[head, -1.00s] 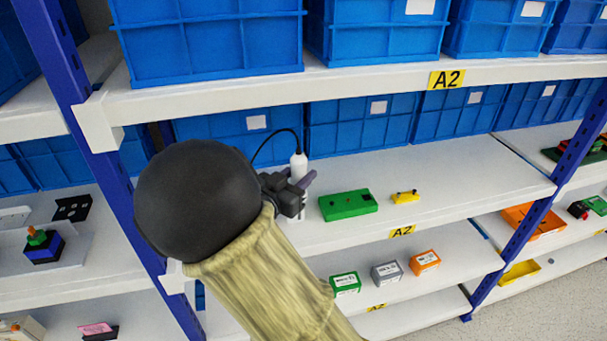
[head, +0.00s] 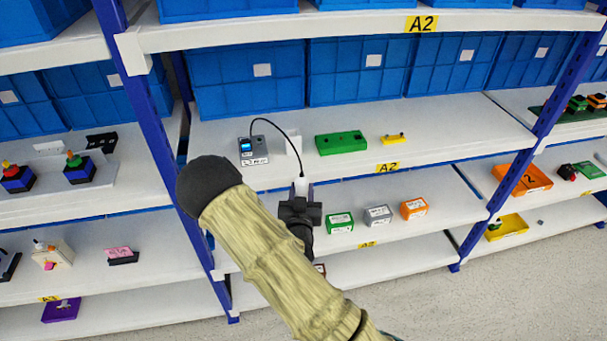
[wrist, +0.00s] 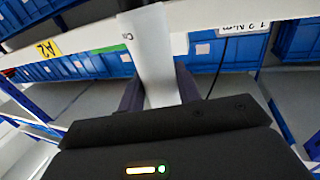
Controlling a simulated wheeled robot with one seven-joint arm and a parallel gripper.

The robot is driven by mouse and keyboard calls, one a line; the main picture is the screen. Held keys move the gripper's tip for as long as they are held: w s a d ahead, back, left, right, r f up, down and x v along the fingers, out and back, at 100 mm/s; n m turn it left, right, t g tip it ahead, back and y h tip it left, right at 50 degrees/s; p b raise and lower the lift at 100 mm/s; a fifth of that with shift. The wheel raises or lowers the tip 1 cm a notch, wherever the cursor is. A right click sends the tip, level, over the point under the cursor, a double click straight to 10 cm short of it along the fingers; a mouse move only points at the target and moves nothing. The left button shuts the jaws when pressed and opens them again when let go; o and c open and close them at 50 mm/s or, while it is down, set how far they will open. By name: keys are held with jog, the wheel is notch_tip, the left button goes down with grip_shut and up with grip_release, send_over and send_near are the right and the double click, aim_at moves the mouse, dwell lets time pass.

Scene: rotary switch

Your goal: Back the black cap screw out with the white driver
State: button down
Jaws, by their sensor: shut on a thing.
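The white driver (head: 300,185) is in my gripper (head: 301,195), in front of the A2 shelf's front edge. A black cable runs from its top to a grey controller box (head: 254,150) with a small blue screen on the shelf. In the wrist view the white driver body (wrist: 152,62) stands between the two dark fingers of my gripper (wrist: 158,90), which are shut on it. Its lower end is hidden. A green block (head: 341,143) with small dark spots on top lies on the shelf, right of the controller. I cannot make out the black cap screw.
A white upright holder (head: 293,143) stands between the controller and the green block. A small yellow part (head: 393,139) lies to the right. Green (head: 340,222), grey (head: 378,215) and orange (head: 414,208) boxes sit on the shelf below. A blue post (head: 150,130) stands left.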

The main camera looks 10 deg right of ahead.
jog(key=s+d+f+n+y, duration=0.1)
jog(key=s+f+y, duration=0.1)
jog(key=f, duration=0.4)
jog(key=s+f+n+y, duration=0.2)
jog(key=f, duration=0.5)
jog(key=shift+d+t+y, duration=0.3)
jog(key=shift+d, duration=0.05)
jog(key=shift+a, duration=0.1)
